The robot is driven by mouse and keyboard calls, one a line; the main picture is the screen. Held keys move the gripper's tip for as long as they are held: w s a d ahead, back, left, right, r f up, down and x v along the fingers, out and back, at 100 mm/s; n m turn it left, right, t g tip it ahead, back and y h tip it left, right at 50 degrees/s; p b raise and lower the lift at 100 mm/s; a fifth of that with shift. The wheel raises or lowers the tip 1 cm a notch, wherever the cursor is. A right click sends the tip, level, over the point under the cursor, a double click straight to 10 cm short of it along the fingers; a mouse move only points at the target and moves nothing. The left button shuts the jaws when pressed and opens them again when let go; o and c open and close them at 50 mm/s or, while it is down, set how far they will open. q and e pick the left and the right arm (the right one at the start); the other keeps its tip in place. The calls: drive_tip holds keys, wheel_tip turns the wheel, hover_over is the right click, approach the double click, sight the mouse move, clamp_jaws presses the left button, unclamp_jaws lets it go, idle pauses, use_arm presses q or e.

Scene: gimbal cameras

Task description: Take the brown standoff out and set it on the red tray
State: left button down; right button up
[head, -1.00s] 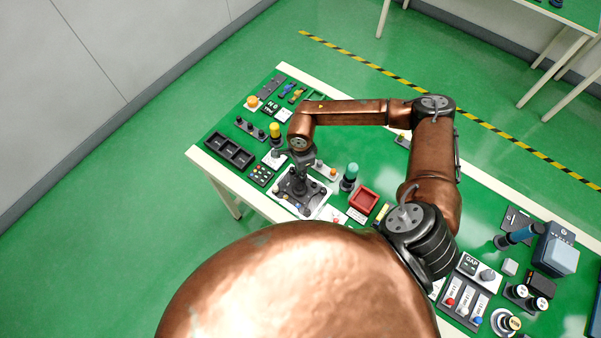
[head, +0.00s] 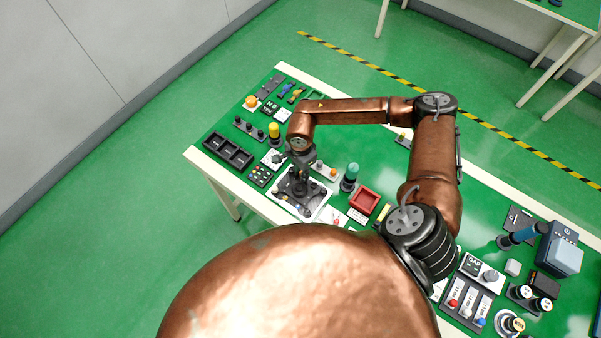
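The red tray (head: 364,200) is a small square tray on the green table, right of a pale plate (head: 318,205) that carries several small standoffs and a dark fixture. My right gripper (head: 296,186) points down over this plate and is dark against the dark fixture. Its fingers are too small and blended to tell open from shut, or whether they hold anything. I cannot pick out the brown standoff with certainty; the gripper and wrist hide part of the plate. The red tray looks empty. My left gripper is not in view.
A teal-topped post (head: 350,177) stands between the plate and the tray. A yellow-topped post (head: 274,134) and a black compartment bin (head: 228,151) are at the left. A blue-handled tool (head: 522,235) and a grey-blue box (head: 560,255) are at the right.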

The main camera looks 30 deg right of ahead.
drive_tip(key=shift+o, duration=1.4)
wheel_tip(320, 180, up, 12)
drive_tip(key=shift+c, duration=0.5)
